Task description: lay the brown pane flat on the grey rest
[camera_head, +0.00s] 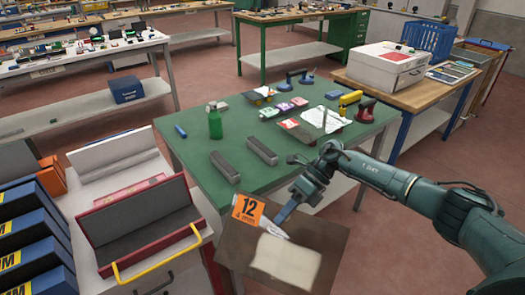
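The brown pane (325,245) is a flat, see-through-looking sheet at the bottom centre, with an orange "12 mm" label (249,211) at its upper left and a pale patch on its lower middle. It is tilted and in front of the green table's near corner. My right gripper (285,212) reaches in from the right and is shut on the pane's upper edge; the fingertips are small and partly hidden. Two grey bars (225,167) lie side by side, apart, on the green table, up and left of the pane. I cannot tell for sure that they are the grey rest. My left gripper is not in view.
The green table (205,195) also holds a green bottle (214,122), tools and papers toward its back. A red-framed, grey-lined tray (140,222) with a yellow handle stands at left beside blue boxes (30,235). A wooden table (420,92) stands at right.

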